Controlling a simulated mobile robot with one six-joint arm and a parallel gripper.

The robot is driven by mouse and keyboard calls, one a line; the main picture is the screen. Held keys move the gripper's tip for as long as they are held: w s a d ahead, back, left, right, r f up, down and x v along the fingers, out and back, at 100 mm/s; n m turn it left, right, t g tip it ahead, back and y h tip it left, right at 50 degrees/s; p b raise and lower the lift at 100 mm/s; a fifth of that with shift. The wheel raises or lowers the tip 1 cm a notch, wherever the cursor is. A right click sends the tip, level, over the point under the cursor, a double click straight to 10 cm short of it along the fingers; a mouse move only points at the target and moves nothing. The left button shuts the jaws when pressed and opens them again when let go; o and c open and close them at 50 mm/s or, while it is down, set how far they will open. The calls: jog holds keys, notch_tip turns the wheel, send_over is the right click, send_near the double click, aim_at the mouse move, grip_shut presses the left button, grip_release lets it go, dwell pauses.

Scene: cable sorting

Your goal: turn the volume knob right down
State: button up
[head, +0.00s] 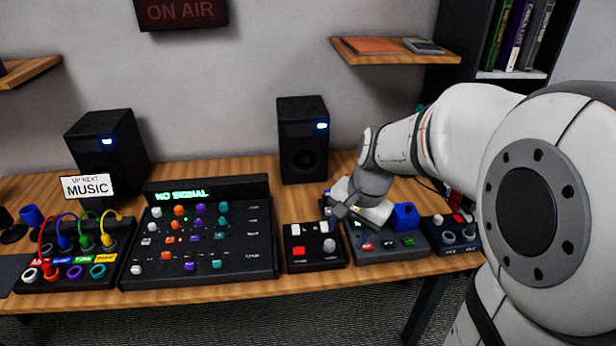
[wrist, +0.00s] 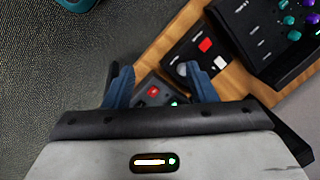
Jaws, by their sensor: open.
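I cannot tell for sure which knob is the volume knob. A small dark box (head: 302,262) in the middle of the desk has a round grey knob (head: 329,245), a red button and white buttons. In the wrist view this grey knob (wrist: 181,69) is beside the right finger, partly covered by it. My gripper (wrist: 158,80) is open with nothing held between its blue fingers. In the head view my gripper (head: 341,211) is over the desk between the small box and the grey box with red and green buttons. Its fingertips are small and hard to make out.
A mixer (head: 200,271) with coloured knobs and a "NO SIGNAL" display is left of the small box. A grey box (head: 378,257) bears a blue block (head: 404,216). Another knobbed box (head: 460,249) is at right. Two speakers (head: 303,140) stand behind. Cables lie at left.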

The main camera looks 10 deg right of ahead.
jog(key=w+d+f+m+y, duration=0.1)
jog(key=w+d+f+m, duration=0.1)
jog(key=w+f+m, duration=0.65)
jog(key=m+y, duration=0.2)
jog(key=m, duration=0.2)
send_near(330, 243)
jog(key=shift+n+g, duration=0.25)
jog(key=shift+g, duration=0.05)
jog(key=x, duration=0.4)
jog(key=b+x, duration=0.1)
jog(key=x, duration=0.3)
jog(key=shift+w+a+f, duration=0.15)
jog(key=shift+w+f, duration=0.1)
jog(key=shift+f, duration=0.1)
jog(key=shift+c, duration=0.2)
jog(key=c, duration=0.9)
